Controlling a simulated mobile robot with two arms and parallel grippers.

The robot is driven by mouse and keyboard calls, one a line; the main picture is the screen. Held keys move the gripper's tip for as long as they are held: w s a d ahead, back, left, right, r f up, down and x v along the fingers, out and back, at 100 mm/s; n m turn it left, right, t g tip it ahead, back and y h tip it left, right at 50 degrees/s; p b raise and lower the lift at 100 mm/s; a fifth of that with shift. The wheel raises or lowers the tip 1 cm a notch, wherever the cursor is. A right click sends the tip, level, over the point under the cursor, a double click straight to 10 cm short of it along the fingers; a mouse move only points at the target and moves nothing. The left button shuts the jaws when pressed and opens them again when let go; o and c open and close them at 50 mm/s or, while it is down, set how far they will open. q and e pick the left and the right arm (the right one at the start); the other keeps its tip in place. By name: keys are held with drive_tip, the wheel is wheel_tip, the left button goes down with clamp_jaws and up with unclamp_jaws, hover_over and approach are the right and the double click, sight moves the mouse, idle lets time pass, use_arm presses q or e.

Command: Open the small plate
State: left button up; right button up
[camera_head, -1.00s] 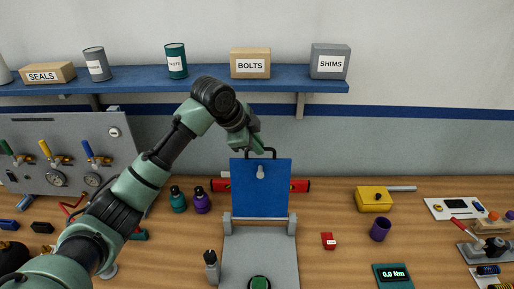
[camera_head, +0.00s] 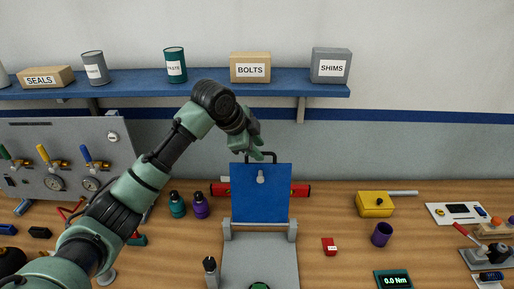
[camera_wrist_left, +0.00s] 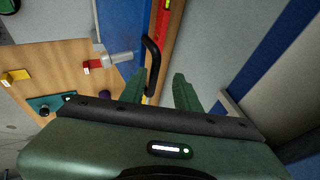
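The small blue plate (camera_head: 260,192) stands upright on its hinge at the back of a grey base (camera_head: 262,258). A black handle (camera_head: 262,156) sits on its top edge. My left gripper (camera_head: 256,150) is at the handle, behind and above the plate's top. In the left wrist view my left gripper's fingers (camera_wrist_left: 168,92) are apart. The black handle (camera_wrist_left: 152,62) lies beside the left finger there, with the blue plate (camera_wrist_left: 128,40) beyond; I cannot tell whether they touch. My right gripper is not in view.
A red spirit level (camera_head: 300,190) lies behind the plate. Teal and purple bottles (camera_head: 188,205) stand left of it. A small red block (camera_head: 329,246), a purple cup (camera_head: 381,234) and a yellow box (camera_head: 374,204) are to the right. A blue shelf (camera_head: 180,84) with labelled boxes runs above.

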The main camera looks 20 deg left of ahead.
use_arm(q)
drive_tip(key=shift+s+r, duration=0.3)
drive_tip(key=b+v, duration=0.3)
drive_tip(key=v, duration=0.4)
